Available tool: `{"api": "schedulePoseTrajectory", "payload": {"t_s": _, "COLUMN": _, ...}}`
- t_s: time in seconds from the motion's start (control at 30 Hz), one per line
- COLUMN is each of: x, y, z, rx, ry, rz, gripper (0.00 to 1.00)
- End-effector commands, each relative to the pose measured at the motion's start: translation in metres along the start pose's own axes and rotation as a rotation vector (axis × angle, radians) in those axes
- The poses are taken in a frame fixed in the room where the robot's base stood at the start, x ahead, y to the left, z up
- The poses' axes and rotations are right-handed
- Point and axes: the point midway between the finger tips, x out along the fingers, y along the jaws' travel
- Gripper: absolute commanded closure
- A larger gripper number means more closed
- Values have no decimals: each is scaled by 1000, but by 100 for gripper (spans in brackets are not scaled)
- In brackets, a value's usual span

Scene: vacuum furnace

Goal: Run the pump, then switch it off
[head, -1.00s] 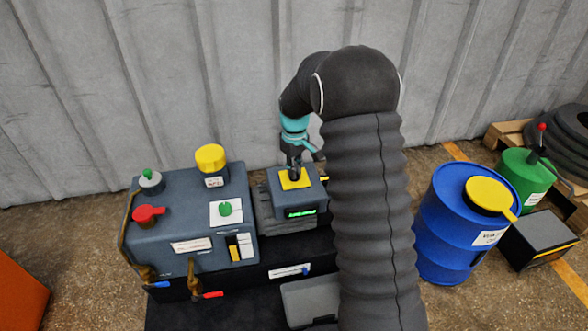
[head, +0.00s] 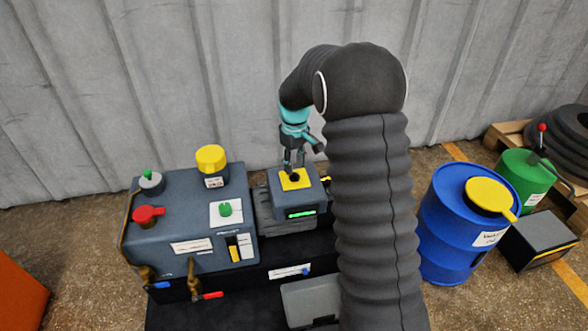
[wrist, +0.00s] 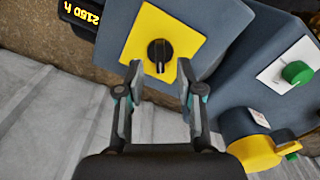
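The pump box (head: 298,203) is grey with a yellow plate (head: 303,184) on top and a black rotary knob (head: 294,178) in the plate. A green strip (head: 301,215) is lit on its front. My gripper (head: 293,166) points down just above the knob. In the wrist view my gripper (wrist: 161,66) is open and empty. The knob (wrist: 160,52) shows beyond and between the fingertips on the yellow plate (wrist: 186,32), apart from them. A white mark on the knob points toward the gripper in that view.
A larger grey cabinet (head: 175,215) on the left carries a red handle (head: 148,214), a yellow cap (head: 211,158) and a green knob (head: 225,209). A yellow-digit hour display (wrist: 82,14) shows in the wrist view. A blue drum (head: 450,230) stands right of my arm.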

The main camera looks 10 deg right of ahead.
Motion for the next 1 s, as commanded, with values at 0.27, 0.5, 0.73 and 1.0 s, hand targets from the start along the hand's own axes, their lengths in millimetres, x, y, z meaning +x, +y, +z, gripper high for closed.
{"api": "schedulePoseTrajectory", "payload": {"t_s": 0.27, "x": -57, "y": 0, "z": -1, "rx": -1, "ry": 3, "rz": 2, "gripper": 64}}
{"api": "schedulePoseTrajectory", "payload": {"t_s": 0.5, "x": -86, "y": 0, "z": 0, "rx": -1, "ry": 0, "rz": 0, "gripper": 64}}
{"api": "schedulePoseTrajectory", "payload": {"t_s": 0.73, "x": -93, "y": 0, "z": 0, "rx": -1, "ry": 0, "rz": 0, "gripper": 64}}
{"api": "schedulePoseTrajectory", "payload": {"t_s": 1.0, "x": -93, "y": 0, "z": 0, "rx": 8, "ry": -1, "rz": 0, "gripper": 64}}
